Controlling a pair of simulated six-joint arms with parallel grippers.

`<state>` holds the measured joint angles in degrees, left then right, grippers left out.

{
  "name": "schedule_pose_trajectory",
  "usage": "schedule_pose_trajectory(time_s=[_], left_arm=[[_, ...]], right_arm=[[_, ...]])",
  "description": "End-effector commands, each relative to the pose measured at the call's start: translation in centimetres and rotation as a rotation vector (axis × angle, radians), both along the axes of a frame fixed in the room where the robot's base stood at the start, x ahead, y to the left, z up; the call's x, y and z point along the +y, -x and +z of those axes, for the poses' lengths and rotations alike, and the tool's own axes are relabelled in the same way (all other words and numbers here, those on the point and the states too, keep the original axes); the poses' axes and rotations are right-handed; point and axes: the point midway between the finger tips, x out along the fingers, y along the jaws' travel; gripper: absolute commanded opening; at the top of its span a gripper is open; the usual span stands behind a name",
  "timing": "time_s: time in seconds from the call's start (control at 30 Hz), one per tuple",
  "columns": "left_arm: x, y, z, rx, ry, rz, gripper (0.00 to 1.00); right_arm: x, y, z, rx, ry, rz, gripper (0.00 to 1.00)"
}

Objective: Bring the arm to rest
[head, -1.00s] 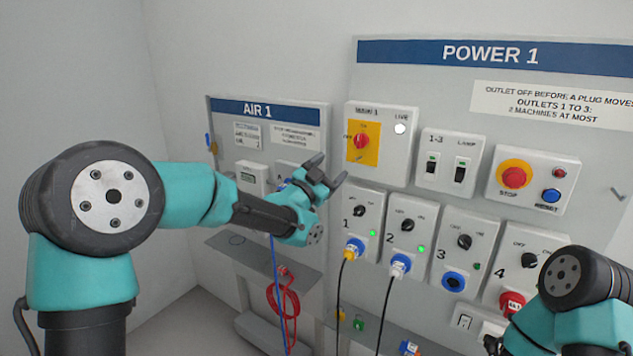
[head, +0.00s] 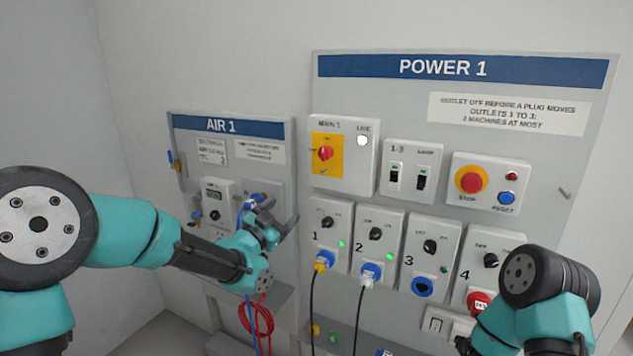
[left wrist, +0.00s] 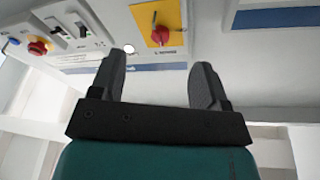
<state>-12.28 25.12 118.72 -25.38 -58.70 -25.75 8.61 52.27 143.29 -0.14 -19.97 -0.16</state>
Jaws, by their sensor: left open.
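My left arm comes in from the left in the head view, teal and black. Its left gripper (head: 276,214) is open and empty, in front of the right edge of the AIR 1 panel (head: 232,124). In the left wrist view the two dark fingers of this gripper (left wrist: 164,68) stand apart with nothing between them; the panel face shows upside down beyond. My right arm (head: 545,285) is folded at the lower right of the head view. Only a small dark part of its end shows at the bottom edge, so the jaw state is unclear.
The POWER 1 panel (head: 400,90) carries a red main switch (head: 324,153), a stop button (head: 470,180) and a row of outlets. A yellow plug (head: 321,266) and a white-blue plug (head: 369,274) trail black cables. A red coiled hose (head: 257,320) hangs below the left gripper.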

Motion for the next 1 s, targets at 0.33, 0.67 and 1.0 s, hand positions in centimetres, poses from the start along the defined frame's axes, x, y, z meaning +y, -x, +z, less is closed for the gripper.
schedule_pose_trajectory(time_s=[0.33,0.67,1.0], left_arm=[[3.6,2.0,-19.8,0.548,0.038,0.085,0.69],[7.1,11.1,-36.8,1.105,0.112,0.209,0.69],[9.4,26.4,-48.8,1.695,0.214,0.381,0.69]], right_arm=[[0.0,0.0,0.0,0.0,0.0,0.0,0.43],[0.0,0.0,0.0,0.0,0.0,0.0,0.43],[0.0,0.0,0.0,0.0,0.0,0.0,0.43]])
